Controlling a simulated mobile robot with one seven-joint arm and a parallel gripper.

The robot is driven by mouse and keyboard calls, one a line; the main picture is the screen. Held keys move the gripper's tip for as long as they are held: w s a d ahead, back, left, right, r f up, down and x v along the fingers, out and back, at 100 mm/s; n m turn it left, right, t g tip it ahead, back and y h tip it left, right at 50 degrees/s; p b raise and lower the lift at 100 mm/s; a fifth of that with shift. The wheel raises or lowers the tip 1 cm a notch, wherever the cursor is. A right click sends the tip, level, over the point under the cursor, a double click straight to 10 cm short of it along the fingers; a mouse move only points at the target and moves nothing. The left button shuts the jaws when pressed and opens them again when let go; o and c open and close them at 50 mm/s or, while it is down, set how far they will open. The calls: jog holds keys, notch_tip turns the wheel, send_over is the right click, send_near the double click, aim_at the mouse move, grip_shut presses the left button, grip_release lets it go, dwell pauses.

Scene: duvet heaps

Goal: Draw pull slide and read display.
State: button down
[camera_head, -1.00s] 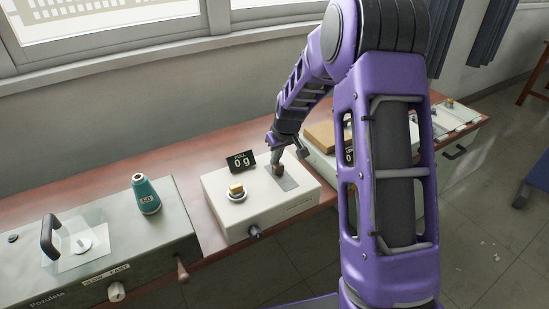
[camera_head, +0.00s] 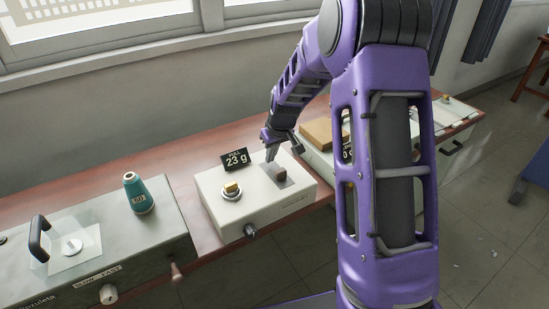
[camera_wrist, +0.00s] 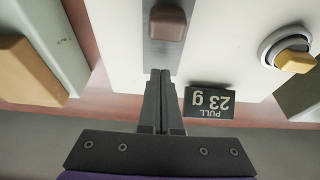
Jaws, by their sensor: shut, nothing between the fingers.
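The white box (camera_head: 250,212) stands on the wooden bench. A brown slide knob (camera_head: 281,173) sits on a grey track (camera_head: 294,180) in its top; the knob also shows in the wrist view (camera_wrist: 168,23). A black display (camera_head: 235,160) at the box's back edge reads "PULL 23 g"; it appears upside down in the wrist view (camera_wrist: 209,101). My gripper (camera_head: 270,156) is shut and empty at the back end of the track. In the wrist view its fingertips (camera_wrist: 160,74) are over the track, apart from the knob.
A yellow knob (camera_head: 232,188) on a round dial is on the box top. A grey machine (camera_head: 130,255) with a black handle and a teal spool (camera_head: 140,194) is at left. A tan block (camera_head: 318,133) lies at right, behind my arm.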

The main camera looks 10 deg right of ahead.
jog(key=v, duration=1)
jog(key=shift+r, duration=0.1)
